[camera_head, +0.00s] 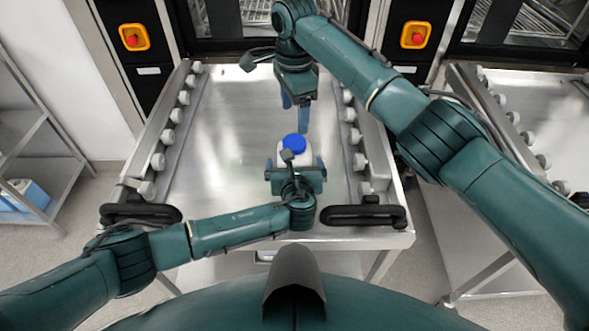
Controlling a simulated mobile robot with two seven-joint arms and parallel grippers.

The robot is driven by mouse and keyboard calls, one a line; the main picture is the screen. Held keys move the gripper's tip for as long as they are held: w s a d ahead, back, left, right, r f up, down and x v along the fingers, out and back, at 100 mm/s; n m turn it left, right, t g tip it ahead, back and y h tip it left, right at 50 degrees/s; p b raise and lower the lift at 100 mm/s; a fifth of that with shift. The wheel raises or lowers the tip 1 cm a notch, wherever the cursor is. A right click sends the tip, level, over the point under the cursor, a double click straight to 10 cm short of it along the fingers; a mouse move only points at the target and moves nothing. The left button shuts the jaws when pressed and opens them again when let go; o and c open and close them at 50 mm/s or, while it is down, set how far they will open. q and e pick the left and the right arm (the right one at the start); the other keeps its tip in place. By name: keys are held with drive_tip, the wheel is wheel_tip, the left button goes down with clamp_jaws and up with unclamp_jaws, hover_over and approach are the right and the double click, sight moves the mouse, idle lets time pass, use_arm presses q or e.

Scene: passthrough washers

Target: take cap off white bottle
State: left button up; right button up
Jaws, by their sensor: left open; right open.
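The white bottle (307,154) stands upright on the steel table, with its blue cap (295,142) on top. My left gripper (294,167) is at the near side of the bottle, its open fingers on either side of the bottle's lower part. I cannot tell whether the fingers touch the bottle. My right gripper (295,115) is open and points down just beyond the bottle and cap, apart from the cap. Part of the bottle is hidden behind my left gripper.
The steel table (225,120) has roller rails (167,137) along both sides and black handles (365,215) at its front edge. The tabletop left of the bottle is clear. A second roller table (480,190) stands at right, a shelf (45,150) at left.

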use_arm(q)
drive_tip(key=shift+w+f, duration=0.2)
drive_tip(key=shift+w, duration=0.3)
drive_tip(key=shift+c, duration=0.4)
